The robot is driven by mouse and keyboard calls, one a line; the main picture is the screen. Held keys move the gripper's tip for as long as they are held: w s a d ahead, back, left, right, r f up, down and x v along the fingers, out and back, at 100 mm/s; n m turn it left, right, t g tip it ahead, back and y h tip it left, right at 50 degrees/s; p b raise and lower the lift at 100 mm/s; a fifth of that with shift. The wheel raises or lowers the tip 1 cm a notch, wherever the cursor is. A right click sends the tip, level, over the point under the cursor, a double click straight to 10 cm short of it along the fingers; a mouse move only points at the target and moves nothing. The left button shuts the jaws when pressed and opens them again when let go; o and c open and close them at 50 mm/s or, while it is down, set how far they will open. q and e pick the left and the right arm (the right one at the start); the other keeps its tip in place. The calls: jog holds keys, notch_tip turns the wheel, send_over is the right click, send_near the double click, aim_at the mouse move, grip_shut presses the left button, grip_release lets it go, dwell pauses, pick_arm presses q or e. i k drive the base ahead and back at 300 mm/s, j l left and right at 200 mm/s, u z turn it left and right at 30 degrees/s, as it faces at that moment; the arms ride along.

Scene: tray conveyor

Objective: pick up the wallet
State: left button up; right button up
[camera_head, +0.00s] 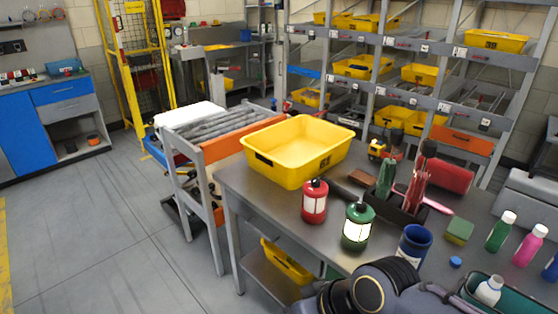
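A small flat brown item (362,178), which looks like the wallet, lies on the grey table (260,205) just right of the yellow tray (330,163). It is small in the picture and its details cannot be made out. A dark rounded link of my own arm shows at the bottom edge. Neither of my grippers is in view.
A red case (452,177) stands behind. A roller conveyor (215,131) adjoins at left; shelves with yellow bins stand behind.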

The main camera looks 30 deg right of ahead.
aim_at(363, 179)
jog(key=i, duration=0.55)
jog(key=i+j, duration=0.15)
jog(key=i, duration=0.4)
jog(key=i+z, duration=0.2)
jog(key=z, duration=0.25)
jog(key=i+z, duration=0.25)
jog(key=z, duration=0.2)
jog(key=i+z, duration=0.2)
jog(key=z, duration=0.25)
jog(key=i+l+z, duration=0.1)
jog(key=i+z, duration=0.15)
jog(key=z, duration=0.15)
jog(key=i+z, duration=0.25)
jog(key=z, duration=0.15)
